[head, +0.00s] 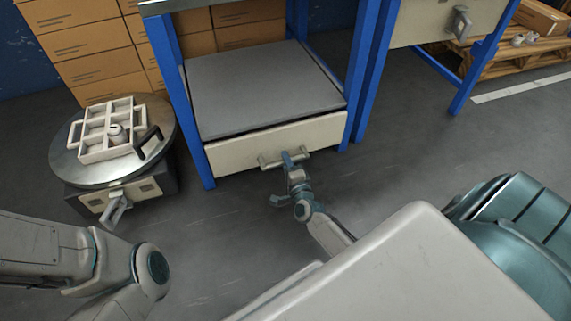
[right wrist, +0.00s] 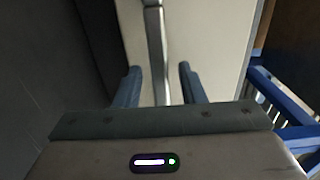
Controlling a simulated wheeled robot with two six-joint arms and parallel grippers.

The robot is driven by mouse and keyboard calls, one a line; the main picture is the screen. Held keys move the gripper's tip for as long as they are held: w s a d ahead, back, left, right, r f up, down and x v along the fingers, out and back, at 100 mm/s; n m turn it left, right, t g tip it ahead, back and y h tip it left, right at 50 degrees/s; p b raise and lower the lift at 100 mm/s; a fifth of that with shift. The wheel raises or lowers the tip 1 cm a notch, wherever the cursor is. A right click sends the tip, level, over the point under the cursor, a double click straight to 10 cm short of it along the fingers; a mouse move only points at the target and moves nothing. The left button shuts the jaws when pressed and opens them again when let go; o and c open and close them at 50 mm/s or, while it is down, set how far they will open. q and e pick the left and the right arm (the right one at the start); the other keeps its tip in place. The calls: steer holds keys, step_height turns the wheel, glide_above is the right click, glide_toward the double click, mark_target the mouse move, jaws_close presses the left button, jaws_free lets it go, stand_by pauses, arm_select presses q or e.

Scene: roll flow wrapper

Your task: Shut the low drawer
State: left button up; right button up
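The low drawer has a cream front (head: 235,152) between the blue legs of the workbench, below a grey shelf panel. A narrow dark gap shows along the top of its front; how far it stands out is hard to tell. Its bar handle (head: 269,163) also shows in the right wrist view (right wrist: 156,50). My right gripper (head: 294,158) is at the handle. In the right wrist view its two fingers (right wrist: 160,85) are apart, with the bar running between them; contact is not clear. My left arm comes in at the lower left, and its gripper is out of view.
A round turntable (head: 65,165) with a white compartment tray (head: 92,153) stands left of the bench. Cardboard boxes (head: 75,45) are stacked behind. Another handled cream front (head: 425,25) and a wooden pallet (head: 500,65) are at upper right. The floor before the drawer is clear.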

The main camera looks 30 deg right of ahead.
steer(key=shift+w+d, duration=0.1)
steer(key=shift+w, duration=0.15)
jaws_close()
steer(key=x, duration=0.2)
steer(key=shift+w+d+r, duration=0.1)
steer(key=shift+w, duration=0.15)
jaws_free()
